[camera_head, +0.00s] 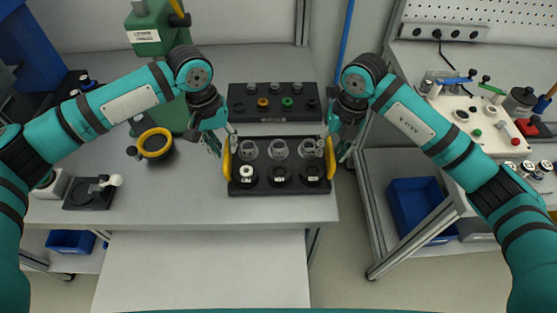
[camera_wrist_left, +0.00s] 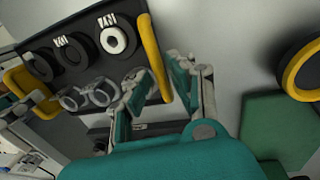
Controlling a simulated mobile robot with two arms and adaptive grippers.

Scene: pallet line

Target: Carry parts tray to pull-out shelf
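The black parts tray (camera_head: 258,190) has a yellow handle at each end and holds clear cups in its back row and black rings in its front row. It is over the front part of the grey table, and I cannot tell whether it touches the table. My left gripper (camera_head: 225,147) is shut on the tray's left handle, which also shows between the fingers in the left wrist view (camera_wrist_left: 156,65). My right gripper (camera_head: 330,150) is at the right handle with its fingers around it, and looks shut on it. The pale pull-out shelf (camera_head: 205,270) extends below the table's front edge, its surface bare.
A black rack (camera_head: 272,118) with coloured rings stands just behind the tray. A black-and-yellow ring (camera_head: 156,143), a green machine (camera_head: 155,35) and a black fixture (camera_head: 90,195) are on the left. A second bench (camera_head: 470,120) with a blue bin (camera_head: 420,208) below is on the right.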

